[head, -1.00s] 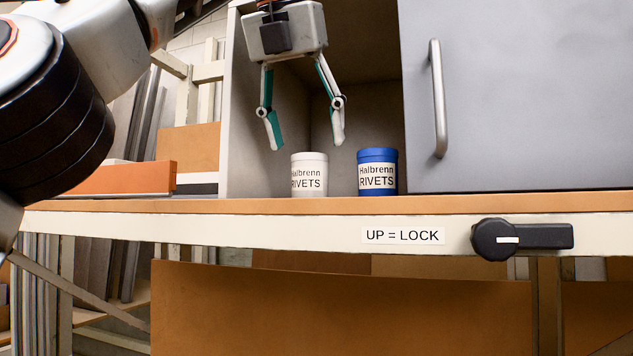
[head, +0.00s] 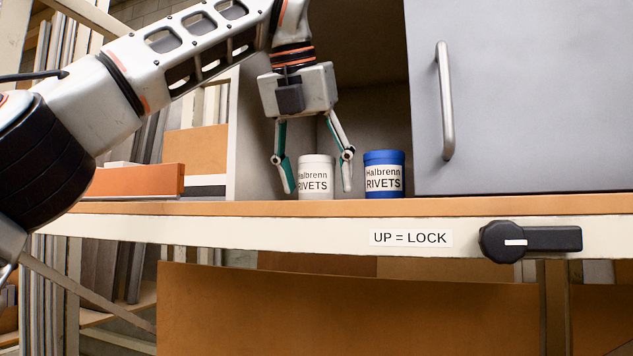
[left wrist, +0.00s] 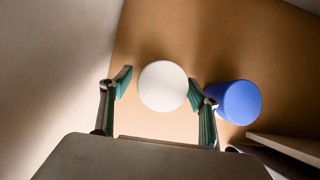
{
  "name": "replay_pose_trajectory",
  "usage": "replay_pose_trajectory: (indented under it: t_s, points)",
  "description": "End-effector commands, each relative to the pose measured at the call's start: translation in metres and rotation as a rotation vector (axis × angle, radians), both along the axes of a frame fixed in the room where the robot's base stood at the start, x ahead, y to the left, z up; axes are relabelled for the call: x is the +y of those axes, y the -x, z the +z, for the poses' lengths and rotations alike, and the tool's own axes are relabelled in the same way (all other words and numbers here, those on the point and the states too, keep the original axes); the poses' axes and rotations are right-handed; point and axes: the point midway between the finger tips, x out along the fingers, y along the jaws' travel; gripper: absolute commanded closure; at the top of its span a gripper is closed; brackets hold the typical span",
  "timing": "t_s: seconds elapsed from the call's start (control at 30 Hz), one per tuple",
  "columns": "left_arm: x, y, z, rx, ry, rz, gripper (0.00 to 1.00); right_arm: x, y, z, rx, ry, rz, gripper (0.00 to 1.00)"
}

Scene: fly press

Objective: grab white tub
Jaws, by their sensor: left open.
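The white tub (head: 316,177), labelled "Halbrenn RIVETS", stands upright on the cabinet floor. Its round lid also shows from above in the left wrist view (left wrist: 163,86). My left gripper (head: 319,190) points down with its fingers open, one on each side of the white tub, low near the shelf. In the left wrist view the left gripper (left wrist: 160,87) has the lid between its fingertips, with a gap at the left finger; the right finger is close to the lid. It holds nothing. My right gripper is not in view.
A blue tub (head: 384,175) with the same label stands just right of the white one, close to my right-hand finger. A grey door with a handle (head: 445,100) covers the cabinet's right part. The cabinet's side wall (head: 252,135) is at left. A black lever (head: 530,240) sits on the front edge beside an "UP = LOCK" label.

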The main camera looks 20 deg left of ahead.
Motion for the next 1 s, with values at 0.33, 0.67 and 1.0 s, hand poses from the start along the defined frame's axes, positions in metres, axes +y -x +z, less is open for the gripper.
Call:
replay_pose_trajectory:
  t_s: [0.33,0.67,1.0]
  points:
    - [-0.0004,-0.0010,-0.0015,-0.001,0.000,0.000,0.60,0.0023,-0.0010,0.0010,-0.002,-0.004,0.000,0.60]
    - [-0.0003,-0.0008,-0.0009,-0.002,0.000,0.000,0.92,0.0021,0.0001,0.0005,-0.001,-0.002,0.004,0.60]
    - [-0.0005,-0.0011,0.0046,-0.001,0.000,0.001,0.92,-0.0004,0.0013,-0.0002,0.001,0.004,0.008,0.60]
